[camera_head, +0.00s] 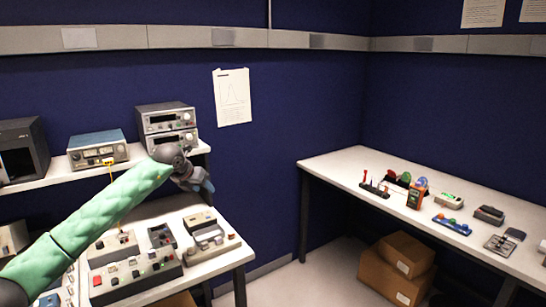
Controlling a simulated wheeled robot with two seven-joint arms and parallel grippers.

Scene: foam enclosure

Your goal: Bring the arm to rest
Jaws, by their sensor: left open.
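My left arm, in a pale green padded sleeve, reaches in from the lower left of the head view. It ends in my left gripper (205,188), a dark grey tool in the air above the left bench (152,212). The gripper points right and slightly down, and is open with nothing visible in its jaws. It appears in front of the bench's back area, below the stacked instruments (167,126). My right gripper is not in view.
The left bench holds a switch panel (133,272) and other devices, with a shelf (60,178) behind. The right table (330,166) carries a multimeter (417,194) and small parts. Cardboard boxes (400,268) sit underneath. Open floor (320,280) lies between the benches.

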